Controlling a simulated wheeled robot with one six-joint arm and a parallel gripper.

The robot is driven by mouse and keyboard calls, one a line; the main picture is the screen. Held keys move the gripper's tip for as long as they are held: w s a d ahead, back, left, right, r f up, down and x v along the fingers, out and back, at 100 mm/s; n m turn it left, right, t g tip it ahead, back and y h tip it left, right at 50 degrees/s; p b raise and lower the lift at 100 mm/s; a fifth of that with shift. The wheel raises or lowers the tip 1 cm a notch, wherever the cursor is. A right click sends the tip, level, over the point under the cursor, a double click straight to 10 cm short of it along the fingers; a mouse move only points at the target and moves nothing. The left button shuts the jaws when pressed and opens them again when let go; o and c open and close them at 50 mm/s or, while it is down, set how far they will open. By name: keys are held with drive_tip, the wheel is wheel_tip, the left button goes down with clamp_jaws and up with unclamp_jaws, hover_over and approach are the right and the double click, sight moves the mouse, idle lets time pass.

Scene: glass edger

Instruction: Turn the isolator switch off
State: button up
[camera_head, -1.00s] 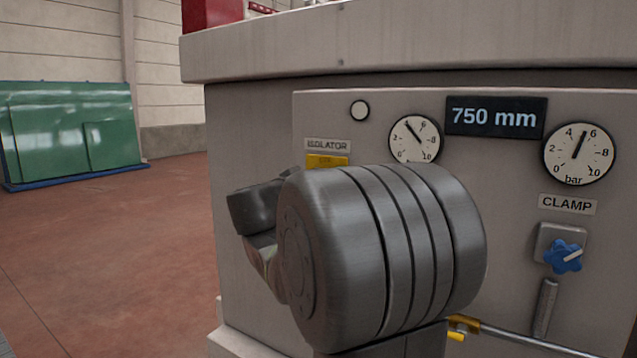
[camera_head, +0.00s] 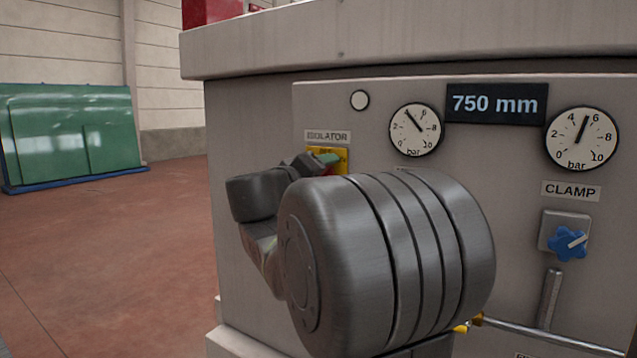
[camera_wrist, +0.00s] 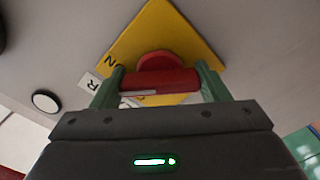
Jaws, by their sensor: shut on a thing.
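The isolator switch has a yellow square plate (camera_head: 341,154) under the ISOLATOR label (camera_head: 328,136) on the grey machine panel. In the wrist view its yellow plate (camera_wrist: 158,36) carries a red rotary handle (camera_wrist: 160,79) with a pale mark on its bar. My gripper (camera_wrist: 160,82) has green fingers, one at each end of the red bar, and is shut on it. In the head view my gripper (camera_head: 328,160) reaches the switch, and my dark arm hides much of the plate and handle.
A blue CLAMP knob (camera_head: 569,243), a left gauge (camera_head: 415,130), a right gauge (camera_head: 581,138) and a 750 mm display (camera_head: 496,104) share the panel. The machine's top ledge (camera_head: 420,45) overhangs it. Green glass sheets (camera_head: 70,130) stand far left; the floor between is clear.

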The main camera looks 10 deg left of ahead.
drive_tip(key=n+b, duration=0.1)
drive_tip(key=n, duration=0.3)
drive_tip(key=shift+f+n, duration=0.1)
drive_tip(key=shift+n, duration=1.9)
drive_tip(key=o, duration=1)
drive_tip(key=shift+c, duration=0.2)
drive_tip(key=b+v, duration=0.1)
drive_tip(key=v, duration=1.2)
drive_tip(key=shift+s+b, duration=0.35)
drive_tip(key=shift+s, duration=0.05)
